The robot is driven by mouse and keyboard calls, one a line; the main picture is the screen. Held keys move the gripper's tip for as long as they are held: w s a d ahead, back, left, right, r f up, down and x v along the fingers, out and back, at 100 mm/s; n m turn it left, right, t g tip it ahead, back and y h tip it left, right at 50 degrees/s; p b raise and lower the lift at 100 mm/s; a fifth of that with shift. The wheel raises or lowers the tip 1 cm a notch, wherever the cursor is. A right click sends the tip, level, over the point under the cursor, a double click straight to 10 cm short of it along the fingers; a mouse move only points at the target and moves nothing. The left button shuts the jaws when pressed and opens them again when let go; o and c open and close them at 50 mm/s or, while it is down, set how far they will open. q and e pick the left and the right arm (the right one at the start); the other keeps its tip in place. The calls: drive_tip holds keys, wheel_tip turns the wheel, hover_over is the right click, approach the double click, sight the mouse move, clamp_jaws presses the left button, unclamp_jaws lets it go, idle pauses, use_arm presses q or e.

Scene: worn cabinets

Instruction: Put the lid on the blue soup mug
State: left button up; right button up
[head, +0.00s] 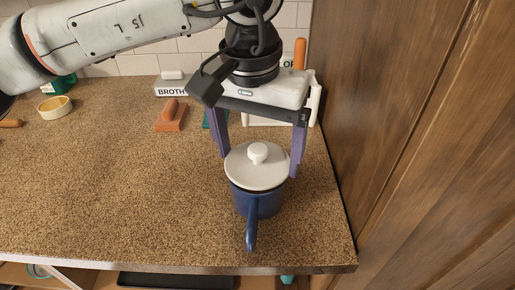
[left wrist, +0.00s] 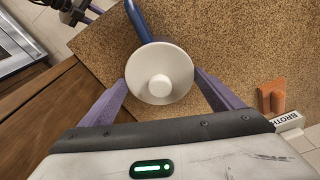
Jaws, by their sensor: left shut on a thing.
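The lid (head: 257,168) is white and round with a knob on top. My left gripper (head: 260,160) is shut on it, one purple finger on each side; the left wrist view shows the lid (left wrist: 160,74) between the fingertips. The blue soup mug (head: 255,202) stands upright on the counter directly under the lid, its handle toward the front. The lid covers the mug's opening; I cannot tell whether it touches the rim. The mug's blue handle (left wrist: 138,22) shows in the left wrist view. Part of my right gripper (left wrist: 80,12) shows at that view's upper left edge, too cropped to read.
The speckled counter (head: 110,190) is clear to the left of the mug. A wooden cabinet side (head: 350,110) rises close on the right. A BROTH sign (head: 172,91) and an orange-brown block (head: 171,116) stand behind. A yellow round dish (head: 55,108) is at the far left.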

use_arm(q)
drive_tip(key=shift+f+b, duration=0.65)
drive_tip(key=shift+f, duration=0.2)
drive_tip(key=o, duration=0.9)
drive_tip(key=shift+r, duration=0.1)
